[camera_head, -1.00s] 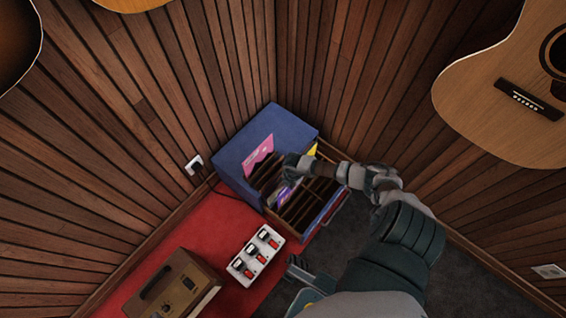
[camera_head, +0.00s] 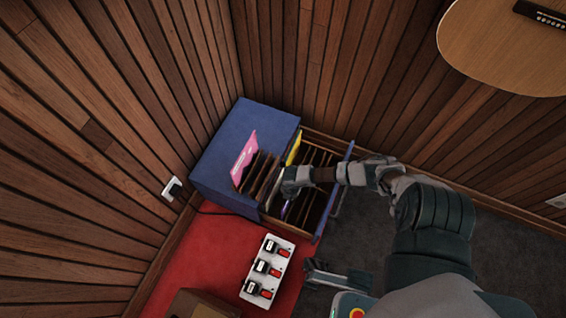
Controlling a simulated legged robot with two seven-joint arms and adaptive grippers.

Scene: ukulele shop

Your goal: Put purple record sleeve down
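The purple record sleeve (camera_head: 285,210) shows only as a thin sliver among the dividers of the open blue record drawer (camera_head: 321,222). My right arm comes in from the right, and its gripper (camera_head: 288,189) is over the drawer, right at the sleeve. The hand hides most of the sleeve and the fingertips, so I cannot tell whether the fingers are shut on it. The sleeve looks upright between dividers.
A pink sleeve (camera_head: 243,158) and a yellow sleeve (camera_head: 294,150) stand in the same drawer. A white switch box (camera_head: 267,270) lies on the red carpet (camera_head: 212,256) in front. A guitar (camera_head: 500,50) hangs on the right wall. Wood walls close in the corner.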

